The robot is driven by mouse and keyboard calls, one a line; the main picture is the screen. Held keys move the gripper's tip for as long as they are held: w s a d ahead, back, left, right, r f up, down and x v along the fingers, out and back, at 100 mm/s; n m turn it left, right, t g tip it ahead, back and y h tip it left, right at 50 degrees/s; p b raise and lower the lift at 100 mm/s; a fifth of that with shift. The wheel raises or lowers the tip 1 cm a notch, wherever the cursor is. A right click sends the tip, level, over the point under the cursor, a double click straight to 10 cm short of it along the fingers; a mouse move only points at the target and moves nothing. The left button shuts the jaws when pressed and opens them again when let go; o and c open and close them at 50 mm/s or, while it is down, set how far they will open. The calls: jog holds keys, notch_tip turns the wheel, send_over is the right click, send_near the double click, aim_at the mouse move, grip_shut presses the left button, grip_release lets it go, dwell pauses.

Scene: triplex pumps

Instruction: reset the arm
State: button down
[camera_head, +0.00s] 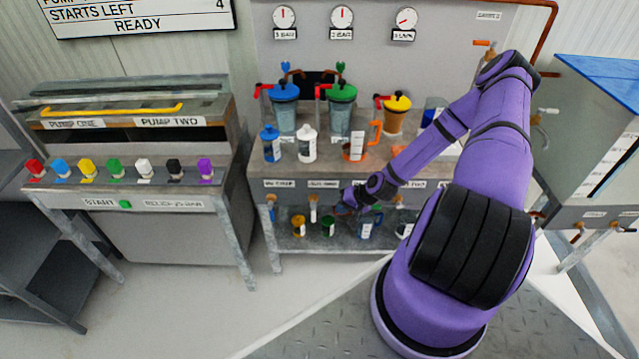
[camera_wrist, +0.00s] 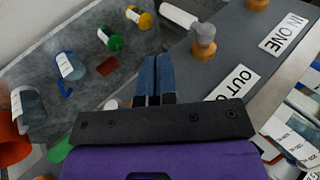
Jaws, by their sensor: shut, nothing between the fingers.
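My purple arm reaches out over the front of the middle bench in the head view, bent downward at the wrist. My gripper (camera_head: 342,209) is at the bench's front edge, just above the lower shelf, and is small and partly hidden there. In the wrist view my gripper (camera_wrist: 155,68) shows its two blue fingers side by side, shut with nothing between them. The fingers point past the bench's front panel with the labels "OUT O…" (camera_wrist: 232,82) and "IN ONE" (camera_wrist: 284,34).
The lower shelf (camera_head: 285,240) holds several small containers, among them a yellow one (camera_head: 298,226) and a green one (camera_head: 328,225). Blue, green and yellow-lidded pumps (camera_head: 397,116) stand on the bench. A console with coloured knobs (camera_head: 113,167) is left; a blue-topped tank (camera_head: 605,85) is right.

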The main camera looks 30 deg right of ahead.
jog(key=w+d+r+n+g+h, duration=0.1)
jog(key=d+r+n+g+h, duration=0.1)
jog(key=r, duration=0.8)
jog(key=w+d+r+n+g+h, duration=0.1)
jog(key=r+n+g, duration=0.15)
jog(key=r, duration=0.85)
jog(key=s+a+r+n+h, duration=0.1)
jog(key=a+r+h, duration=0.1)
jog(key=r, duration=0.7)
jog(key=s+a+r+n+h, duration=0.1)
jog(key=a+r, duration=0.2)
jog(key=r, duration=0.6)
jog(key=s+a+r+t, duration=0.1)
jog(key=s+a+r, duration=0.3)
jog(key=s+r, duration=0.3)
jog(key=s+a+r+t, duration=0.1)
jog(key=s+a+r, duration=0.4)
jog(key=s+r, duration=0.3)
jog(key=s+a+r+n+t+y, duration=0.1)
jog(key=s+a+r, duration=0.3)
jog(key=s+r, duration=0.3)
jog(key=shift+s+a+r, duration=0.2)
jog(key=shift+s+r, duration=0.05)
